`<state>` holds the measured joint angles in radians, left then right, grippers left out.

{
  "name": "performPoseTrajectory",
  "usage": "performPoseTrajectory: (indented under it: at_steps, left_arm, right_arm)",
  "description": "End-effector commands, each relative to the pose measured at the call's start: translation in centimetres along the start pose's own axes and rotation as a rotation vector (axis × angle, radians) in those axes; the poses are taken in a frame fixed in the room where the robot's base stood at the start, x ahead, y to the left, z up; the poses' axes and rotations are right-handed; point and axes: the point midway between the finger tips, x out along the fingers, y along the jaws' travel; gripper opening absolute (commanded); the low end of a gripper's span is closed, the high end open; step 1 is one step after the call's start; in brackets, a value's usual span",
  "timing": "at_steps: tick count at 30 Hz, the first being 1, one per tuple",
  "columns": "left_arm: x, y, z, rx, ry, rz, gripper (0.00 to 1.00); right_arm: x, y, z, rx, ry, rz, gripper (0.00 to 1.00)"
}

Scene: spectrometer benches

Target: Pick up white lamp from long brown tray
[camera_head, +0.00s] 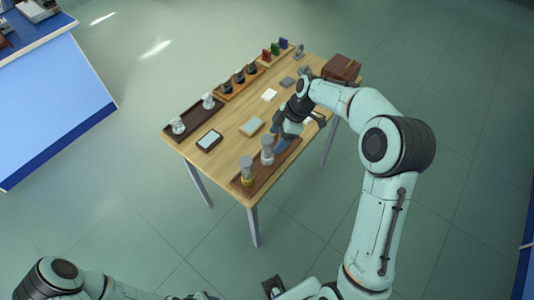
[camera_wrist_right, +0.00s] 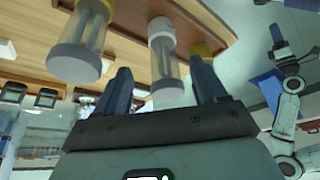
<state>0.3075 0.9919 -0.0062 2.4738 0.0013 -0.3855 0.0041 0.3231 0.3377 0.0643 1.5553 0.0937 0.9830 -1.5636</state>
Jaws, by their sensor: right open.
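The long brown tray (camera_head: 285,160) lies along the table's near right edge. A yellow-based lamp (camera_head: 248,178) stands at its near end, with the white lamp (camera_head: 267,152) beside it. My right gripper (camera_head: 281,145) is open and low over the tray, just beyond the white lamp. In the wrist view, the white lamp (camera_wrist_right: 164,62) appears between the open fingers (camera_wrist_right: 160,88), with no clear contact. Another clear, grey-capped lamp (camera_wrist_right: 82,42) is left of the fingers. The yellow base (camera_wrist_right: 201,50) is partly hidden by the right finger. Only a dark part, possibly my left gripper, shows at the head view's bottom edge.
A dark tray (camera_head: 185,124) with two pale lamps stands at the table's left. An orange-brown rack (camera_head: 232,91), small coloured pieces, flat pads and a brown box (camera_head: 341,68) fill the far side. A blue bench (camera_head: 60,110) stands left, with open floor between.

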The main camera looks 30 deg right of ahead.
Motion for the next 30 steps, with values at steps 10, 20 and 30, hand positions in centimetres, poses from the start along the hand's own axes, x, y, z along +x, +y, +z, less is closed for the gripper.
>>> performPoseTrajectory:
  at_steps: [10,20,30]
  left_arm:
    - [-0.5,0.2,-0.2,0.001,0.004,0.001,0.43]
    - [-0.5,0.3,-0.2,0.002,0.004,0.001,0.43]
    - [-0.5,0.2,-0.2,0.001,0.004,0.001,0.43]
  right_arm:
    - [3.8,-0.6,-0.4,0.0,0.0,-0.003,0.71]
    - [5.7,-0.5,-0.3,0.001,0.0,0.002,0.71]
    - [5.6,-0.4,-0.4,0.0,0.001,0.002,0.07]
